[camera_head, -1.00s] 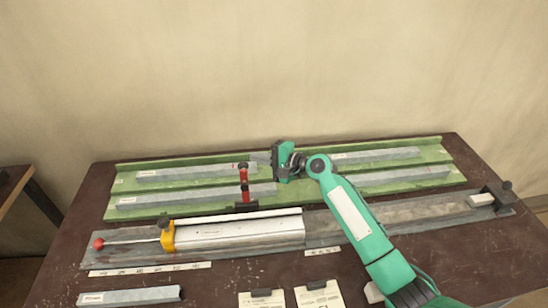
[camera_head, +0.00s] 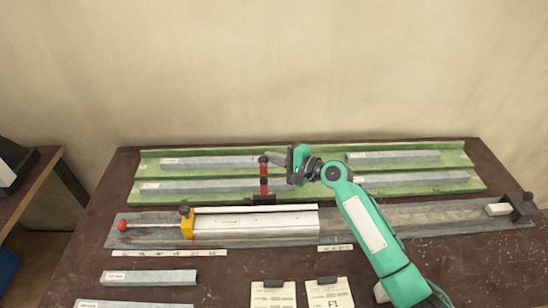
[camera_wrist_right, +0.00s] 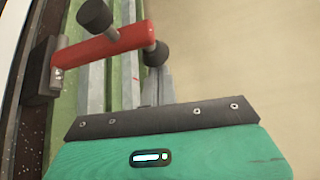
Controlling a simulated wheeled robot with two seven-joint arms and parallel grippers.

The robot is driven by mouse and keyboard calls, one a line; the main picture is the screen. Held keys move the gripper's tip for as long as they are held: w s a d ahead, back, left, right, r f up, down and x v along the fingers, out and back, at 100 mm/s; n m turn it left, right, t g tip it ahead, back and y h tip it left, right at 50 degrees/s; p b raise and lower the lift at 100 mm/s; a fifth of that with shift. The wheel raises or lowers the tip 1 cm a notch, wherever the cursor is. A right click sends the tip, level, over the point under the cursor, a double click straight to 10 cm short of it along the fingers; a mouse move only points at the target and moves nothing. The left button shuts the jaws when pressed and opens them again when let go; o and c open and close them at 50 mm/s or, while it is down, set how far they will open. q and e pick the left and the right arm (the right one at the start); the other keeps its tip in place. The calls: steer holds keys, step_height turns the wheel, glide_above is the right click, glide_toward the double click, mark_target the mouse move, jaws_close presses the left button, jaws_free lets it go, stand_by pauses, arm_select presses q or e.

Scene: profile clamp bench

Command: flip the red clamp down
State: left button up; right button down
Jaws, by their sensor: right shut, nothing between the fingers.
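The red clamp (camera_head: 264,180) stands with its red lever upright on a black base at the front edge of the green rack, in the head view. In the wrist view its red lever (camera_wrist_right: 110,45) runs out from the black base, with black knobs at the side and end. My right gripper (camera_head: 277,157) is shut and empty, its fingers pointing left close to the lever's top. In the wrist view the closed fingertips (camera_wrist_right: 157,84) lie just below the end knob; I cannot tell whether they touch it. My left gripper is not in view.
The green rack (camera_head: 400,172) holds several grey profiles. In front lies a long grey rail with a silver profile (camera_head: 255,222), a yellow block (camera_head: 187,224) and a red ball knob (camera_head: 122,225). Loose profiles and two label cards (camera_head: 330,294) lie nearer.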

mark_target(267, 159)
steer(key=shift+s+r+n, duration=0.2)
steer(key=shift+s+n, duration=0.1)
steer(key=shift+s, duration=0.05)
steer(key=shift+s+r+y+b, duration=0.15)
steer(key=shift+s+r+b, duration=0.15)
steer(key=shift+s, duration=0.3)
steer(key=shift+s+r+y+b, duration=0.15)
steer(key=shift+s+b, duration=0.25)
steer(key=shift+s, duration=0.15)
steer(key=shift+s+r+n+t, duration=0.1)
steer(key=shift+s+n+t, duration=0.35)
steer(key=shift+s, duration=0.35)
steer(key=s+f+b, duration=0.1)
steer(key=s+f, duration=0.2)
steer(key=s, duration=0.6)
steer(key=shift+s+n, duration=0.2)
steer(key=shift+n, duration=0.15)
steer(key=shift+f, duration=0.15)
